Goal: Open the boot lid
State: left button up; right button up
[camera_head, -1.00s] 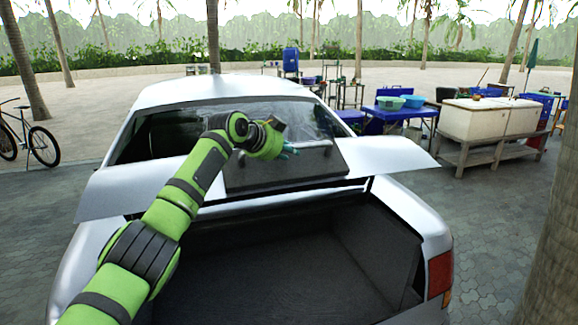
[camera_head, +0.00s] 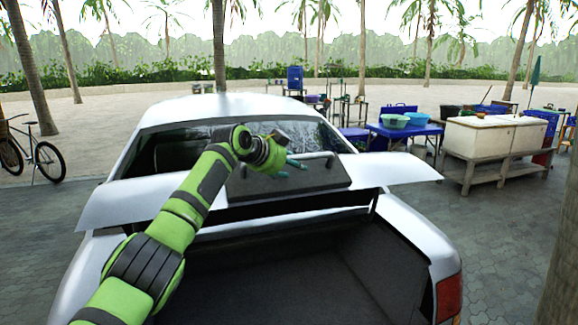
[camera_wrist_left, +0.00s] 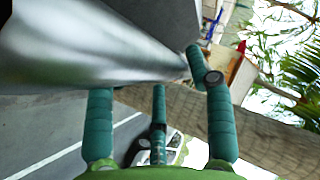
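The boot lid (camera_head: 405,172) of the silver car is raised, its pale edges spread to both sides above the open boot (camera_head: 270,280). Its dark inner panel (camera_head: 300,184) with a pale bar (camera_head: 326,156) faces me. My left gripper (camera_head: 297,163) is at the upper part of this panel, close to the bar; contact is unclear. In the left wrist view the teal fingers of my left gripper (camera_wrist_left: 160,88) are spread apart, with the silver lid (camera_wrist_left: 75,45) blurred just beyond them. I see nothing held between them. My right gripper is not in view.
The car's roof (camera_head: 225,108) and rear window lie beyond the lid. A bicycle (camera_head: 45,158) stands at the left. A blue table (camera_head: 405,130) with bowls and a white chest (camera_head: 490,138) stand at the right. A trunk (camera_head: 562,240) is close at the right edge. Paving beside the car is clear.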

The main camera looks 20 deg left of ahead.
pick_arm(q)
jog(key=v, duration=1.2)
jog(key=shift+s, duration=0.1)
